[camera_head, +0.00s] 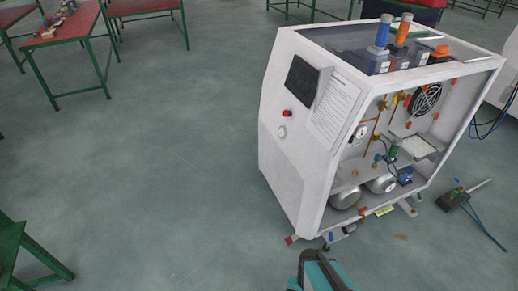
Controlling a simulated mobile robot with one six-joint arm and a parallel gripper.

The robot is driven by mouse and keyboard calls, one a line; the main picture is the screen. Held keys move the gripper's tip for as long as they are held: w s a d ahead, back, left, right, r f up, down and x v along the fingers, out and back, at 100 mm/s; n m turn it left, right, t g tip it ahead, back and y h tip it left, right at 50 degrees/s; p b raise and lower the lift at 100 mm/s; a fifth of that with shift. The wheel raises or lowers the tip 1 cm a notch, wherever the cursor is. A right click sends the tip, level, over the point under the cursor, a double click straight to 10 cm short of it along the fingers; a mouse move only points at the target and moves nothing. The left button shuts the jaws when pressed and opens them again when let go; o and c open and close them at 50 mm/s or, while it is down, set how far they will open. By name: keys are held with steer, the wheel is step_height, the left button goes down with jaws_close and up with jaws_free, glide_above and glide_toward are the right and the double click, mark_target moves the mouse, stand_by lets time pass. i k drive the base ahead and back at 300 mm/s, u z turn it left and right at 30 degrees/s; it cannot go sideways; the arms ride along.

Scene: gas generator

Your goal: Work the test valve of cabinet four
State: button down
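A white cabinet (299,147) with one open side stands right of centre. I cannot read a number on it, so I cannot tell if it is cabinet four. Its open side shows copper pipes, a round gauge (361,131), small orange fittings, a green-topped part (393,151) and silver cylinders (346,197). I cannot tell which part is the test valve. My gripper does not show; only a teal and dark part of my own body is at the bottom edge.
The cabinet's front has a dark screen (301,80) and a red button (287,113). A dark device with a blue cable (453,198) lies on the floor at right. A red-topped table (67,27) stands at upper left. The floor left of the cabinet is clear.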

mark_target(393, 103)
steer(key=u, duration=0.05)
steer(key=k, duration=1.3)
steer(key=z, duration=0.3)
steer(key=i, duration=0.4)
steer(key=z, duration=1)
steer(key=i, duration=1.45)
steer(key=u, duration=0.45)
steer(key=i, duration=0.6)
steer(key=u, duration=0.25)
